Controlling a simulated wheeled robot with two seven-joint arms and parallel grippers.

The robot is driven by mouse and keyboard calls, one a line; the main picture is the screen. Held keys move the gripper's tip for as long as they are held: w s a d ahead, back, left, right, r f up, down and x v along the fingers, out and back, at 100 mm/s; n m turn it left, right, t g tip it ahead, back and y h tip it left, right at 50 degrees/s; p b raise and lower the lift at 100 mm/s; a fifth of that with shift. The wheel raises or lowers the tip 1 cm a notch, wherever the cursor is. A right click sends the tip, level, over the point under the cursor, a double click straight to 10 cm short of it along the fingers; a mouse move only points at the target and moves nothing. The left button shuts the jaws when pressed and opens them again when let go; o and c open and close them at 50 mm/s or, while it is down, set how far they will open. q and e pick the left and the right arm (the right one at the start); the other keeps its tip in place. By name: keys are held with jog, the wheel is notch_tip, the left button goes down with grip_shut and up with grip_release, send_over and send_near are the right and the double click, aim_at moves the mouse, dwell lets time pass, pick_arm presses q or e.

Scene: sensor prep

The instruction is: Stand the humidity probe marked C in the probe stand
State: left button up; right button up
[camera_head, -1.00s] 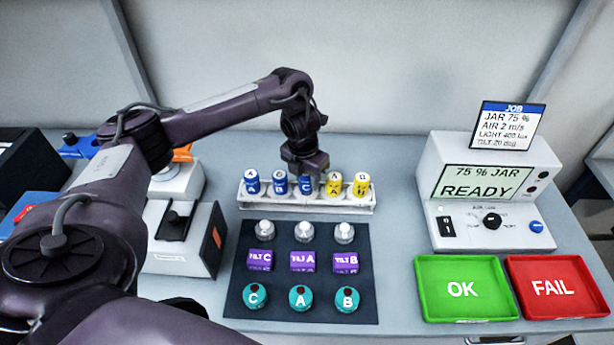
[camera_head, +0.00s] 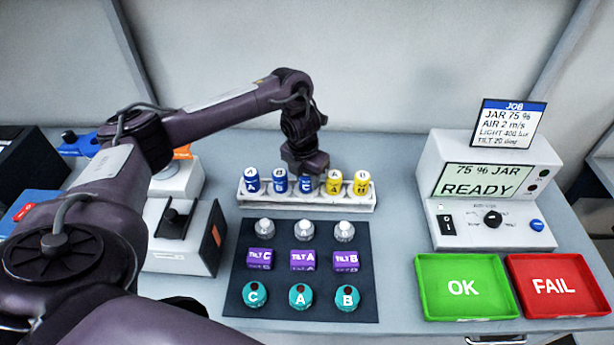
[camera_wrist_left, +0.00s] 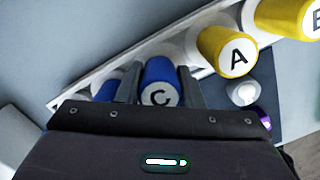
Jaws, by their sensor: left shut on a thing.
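The humidity probe marked C (camera_head: 306,184) is a blue cylinder with a white top. It stands upright at the middle place of the white probe stand (camera_head: 310,206), between the other probes. It also shows in the left wrist view (camera_wrist_left: 160,82). My left gripper (camera_head: 306,172) is over it from above, shut on it with one finger on each side. How deep the probe sits in the stand is hidden by the gripper and the probe itself. My right gripper is in neither view.
Blue probes (camera_head: 252,181) stand to the left in the stand and yellow probes (camera_head: 334,183) to the right, close beside my gripper. A dark mat (camera_head: 235,290) with several sensors lies in front. The green OK tray (camera_head: 425,312) and red FAIL tray (camera_head: 598,311) are at right.

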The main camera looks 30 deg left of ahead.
pick_arm(q)
jog(key=shift+f, duration=0.3)
jog(key=o, duration=1.1)
jog(key=shift+r, duration=0.1)
jog(key=shift+o, duration=0.4)
jog(key=shift+o, duration=0.8)
jog(key=shift+r+p, duration=1.25)
jog(key=shift+r, duration=0.45)
notch_tip(320, 180, up, 5)
jog(key=p, duration=0.4)
jog(key=shift+f, duration=0.15)
